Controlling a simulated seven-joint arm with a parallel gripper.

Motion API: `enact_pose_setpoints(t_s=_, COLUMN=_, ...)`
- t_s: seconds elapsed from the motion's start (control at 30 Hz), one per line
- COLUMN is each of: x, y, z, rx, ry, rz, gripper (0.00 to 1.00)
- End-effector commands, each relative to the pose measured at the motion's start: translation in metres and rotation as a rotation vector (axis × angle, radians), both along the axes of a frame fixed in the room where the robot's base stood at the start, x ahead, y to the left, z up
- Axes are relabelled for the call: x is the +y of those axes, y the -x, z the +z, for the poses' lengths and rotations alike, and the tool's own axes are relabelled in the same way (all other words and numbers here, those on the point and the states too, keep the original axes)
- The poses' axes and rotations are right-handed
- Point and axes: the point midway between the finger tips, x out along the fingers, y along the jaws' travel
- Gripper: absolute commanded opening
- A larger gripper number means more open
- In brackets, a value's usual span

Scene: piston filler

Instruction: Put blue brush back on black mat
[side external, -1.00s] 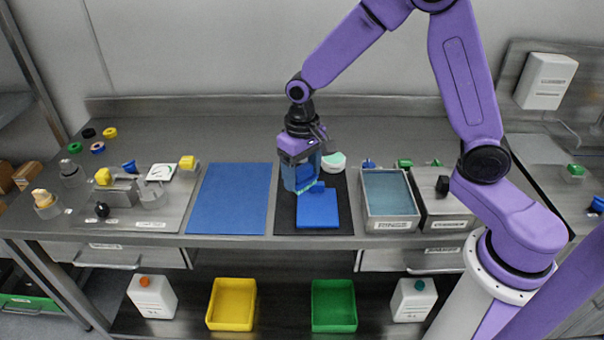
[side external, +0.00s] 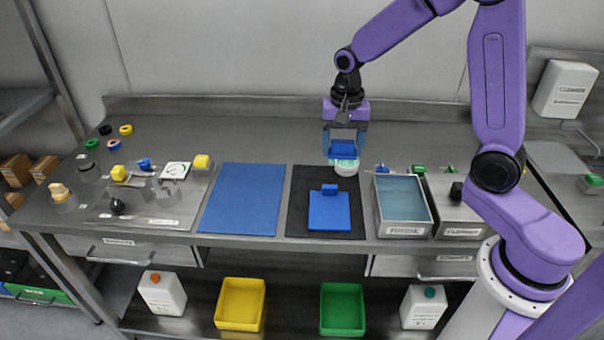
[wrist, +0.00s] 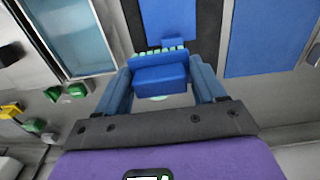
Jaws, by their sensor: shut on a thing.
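My gripper (side external: 345,151) is shut on the blue brush (side external: 343,147) near the back end of the black mat (side external: 297,205). In the wrist view, the brush (wrist: 160,76) sits between the two blue fingers of my gripper (wrist: 160,68), with pale teal bristles along one edge. In the side view the brush appears just above a round white and mint-green item (side external: 346,170); I cannot tell whether they touch. A flat blue piece with a raised block (side external: 329,212) lies on the front part of the mat.
A blue mat (side external: 241,200) lies to the left of the black mat. A metal tray labelled rinse (side external: 404,231) stands close on the right. Small parts and fixtures (side external: 150,192) fill the left of the bench. The bench behind the mats is clear.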

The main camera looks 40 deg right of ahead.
Motion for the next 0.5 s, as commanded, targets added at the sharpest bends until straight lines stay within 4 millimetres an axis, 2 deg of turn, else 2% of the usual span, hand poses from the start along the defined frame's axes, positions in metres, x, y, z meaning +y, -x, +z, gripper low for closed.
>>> enact_pose_setpoints(t_s=0.17, x=-0.002, y=-0.019, z=-0.008, rx=0.002, ry=0.001, rz=-0.025, gripper=0.36)
enact_pose_setpoints(t_s=0.5, x=0.000, y=-0.078, z=-0.035, rx=0.001, ry=0.000, rz=-0.022, gripper=0.36)
